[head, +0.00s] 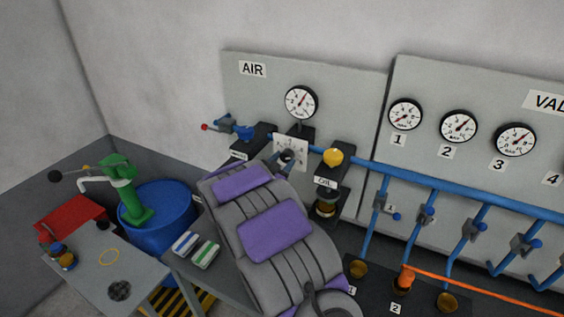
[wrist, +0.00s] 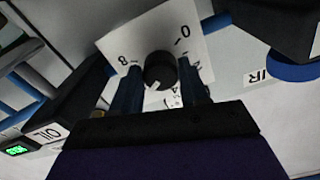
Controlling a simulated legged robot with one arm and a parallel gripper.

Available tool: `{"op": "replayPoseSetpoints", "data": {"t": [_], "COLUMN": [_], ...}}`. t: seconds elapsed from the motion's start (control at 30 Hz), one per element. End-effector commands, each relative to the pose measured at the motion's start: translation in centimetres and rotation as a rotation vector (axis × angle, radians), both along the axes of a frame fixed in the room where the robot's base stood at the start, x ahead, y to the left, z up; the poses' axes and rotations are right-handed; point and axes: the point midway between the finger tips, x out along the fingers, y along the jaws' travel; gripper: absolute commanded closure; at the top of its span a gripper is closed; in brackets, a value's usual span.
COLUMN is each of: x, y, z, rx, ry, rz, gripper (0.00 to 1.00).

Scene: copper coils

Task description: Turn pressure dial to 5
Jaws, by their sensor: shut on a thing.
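The pressure dial is a round black knob (wrist: 158,72) with a white mark, on a white numbered plate (wrist: 150,38). In the wrist view the mark points down and slightly left; an 8 and a 0 can be read on the plate, and other numbers are partly hidden. My gripper (wrist: 160,68) is shut on the knob, one finger on each side. In the head view the plate (head: 291,142) is on the blue pipe below the AIR gauge (head: 300,102), and my grey and purple arm covers much of the area below it.
Numbered gauges and blue pipes continue right. A blue barrel (head: 160,222) with a green pump stands at lower left.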

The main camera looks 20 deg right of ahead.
Motion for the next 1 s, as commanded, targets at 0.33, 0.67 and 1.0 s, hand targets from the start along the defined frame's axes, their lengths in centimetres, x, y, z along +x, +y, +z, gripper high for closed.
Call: {"op": "replayPoseSetpoints", "data": {"t": [0.33,0.67,1.0], "x": [0.16,0.16,0.25], "y": [0.02,-0.06,0.04], "z": [0.3,0.81,0.79], "rx": [-0.018,-0.126,-0.257], "ry": [0.021,0.159,0.32], "rz": [0.005,0.003,0.006], "gripper": [0.86,0.86,0.86]}}
